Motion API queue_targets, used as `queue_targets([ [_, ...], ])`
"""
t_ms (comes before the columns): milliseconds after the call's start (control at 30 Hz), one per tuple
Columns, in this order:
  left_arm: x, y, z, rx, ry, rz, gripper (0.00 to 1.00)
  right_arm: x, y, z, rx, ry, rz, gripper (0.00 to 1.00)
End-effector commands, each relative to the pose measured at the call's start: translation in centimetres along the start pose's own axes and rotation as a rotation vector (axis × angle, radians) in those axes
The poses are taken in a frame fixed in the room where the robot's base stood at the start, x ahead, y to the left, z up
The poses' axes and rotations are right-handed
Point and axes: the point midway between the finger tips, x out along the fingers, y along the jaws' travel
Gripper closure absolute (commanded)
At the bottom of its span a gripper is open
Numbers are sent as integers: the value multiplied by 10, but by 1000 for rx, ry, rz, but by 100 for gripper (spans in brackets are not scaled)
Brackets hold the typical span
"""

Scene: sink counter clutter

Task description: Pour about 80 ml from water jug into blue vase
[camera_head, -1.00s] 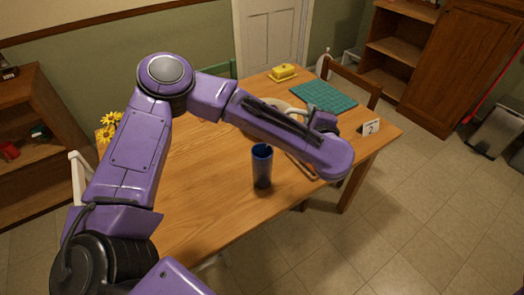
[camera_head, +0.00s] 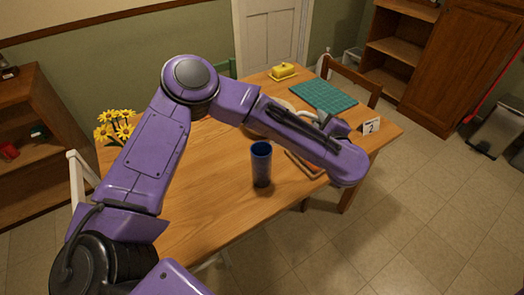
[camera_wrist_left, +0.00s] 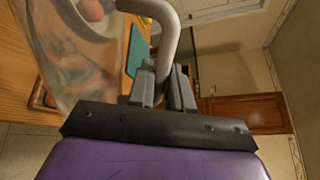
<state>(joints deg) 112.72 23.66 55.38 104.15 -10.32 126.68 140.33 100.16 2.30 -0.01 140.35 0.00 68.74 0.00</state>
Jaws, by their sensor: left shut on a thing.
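The blue vase (camera_head: 261,168) stands upright on the wooden table, near its front edge and left of my left forearm's end. In the left wrist view, my left gripper (camera_wrist_left: 164,82) is shut on the pale curved handle of the water jug (camera_wrist_left: 75,60). The jug's clear body fills the upper left of that view. In the head view, my left arm hides most of the jug and gripper, so its tilt and water level cannot be told. My right gripper is out of view.
The wooden table (camera_head: 205,185) has bare room left of the vase. Yellow flowers (camera_head: 115,125) stand at its left. A yellow butter dish (camera_head: 284,71), green mat (camera_head: 323,96) and number card (camera_head: 371,125) lie farther back and right. A brown tray (camera_head: 303,166) is partly hidden by my arm.

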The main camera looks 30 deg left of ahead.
Motion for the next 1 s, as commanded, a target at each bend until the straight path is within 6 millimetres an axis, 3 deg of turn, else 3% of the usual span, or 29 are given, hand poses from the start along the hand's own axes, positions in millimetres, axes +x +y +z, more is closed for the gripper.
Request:
queue_targets([
  [300,5,22,-30,209,-41,-7,100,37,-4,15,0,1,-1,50],
  [1000,5,21,-30,241,-46,-5,100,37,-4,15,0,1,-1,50],
])
